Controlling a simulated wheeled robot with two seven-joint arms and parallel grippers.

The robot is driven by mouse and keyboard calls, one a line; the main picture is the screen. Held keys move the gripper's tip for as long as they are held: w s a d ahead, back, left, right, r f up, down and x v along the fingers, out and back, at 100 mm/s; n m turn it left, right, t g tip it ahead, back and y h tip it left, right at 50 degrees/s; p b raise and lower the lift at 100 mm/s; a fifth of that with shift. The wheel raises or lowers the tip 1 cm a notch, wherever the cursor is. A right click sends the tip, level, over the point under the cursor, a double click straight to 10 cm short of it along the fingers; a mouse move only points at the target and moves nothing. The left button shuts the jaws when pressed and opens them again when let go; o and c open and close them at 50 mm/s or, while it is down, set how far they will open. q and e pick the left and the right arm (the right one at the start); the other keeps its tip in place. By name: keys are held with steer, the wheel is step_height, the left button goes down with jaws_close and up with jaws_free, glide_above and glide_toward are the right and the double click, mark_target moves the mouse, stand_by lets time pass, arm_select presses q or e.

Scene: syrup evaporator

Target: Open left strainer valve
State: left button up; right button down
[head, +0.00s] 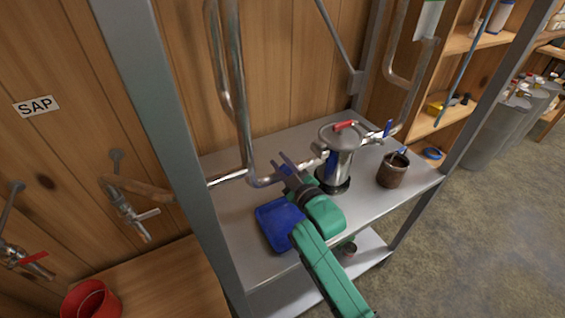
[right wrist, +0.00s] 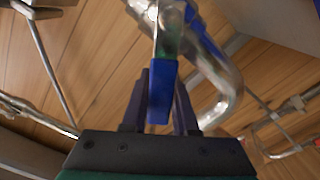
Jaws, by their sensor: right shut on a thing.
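The strainer (head: 336,165) is a shiny metal canister with a red-handled lid, upright on the metal shelf. A pipe runs into it from the left, and the left valve's blue lever (head: 285,169) shows there between my right gripper's fingers. My right gripper (head: 288,164) reaches in from the front, left of the strainer. In the right wrist view the blue lever (right wrist: 162,88) lies between the dark fingers (right wrist: 160,105), which are shut on it. The valve body is partly hidden. The right valve has a blue lever (head: 388,128) standing up. My left gripper is not in view.
The metal shelf (head: 415,180) also holds a brown pot (head: 392,171) at right and a blue tray-like thing (head: 277,224) beside my arm. A grey post (head: 165,125) stands at left. A red bucket (head: 90,300) is at lower left. Open floor lies at right.

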steer(key=shift+f, duration=0.2)
steer(key=c, duration=0.7)
jaws_free()
steer(key=shift+r, duration=0.1)
steer(key=shift+s, duration=0.1)
steer(key=b+v, duration=0.3)
steer(key=v, duration=1.1)
steer(key=shift+s+d, duration=0.2)
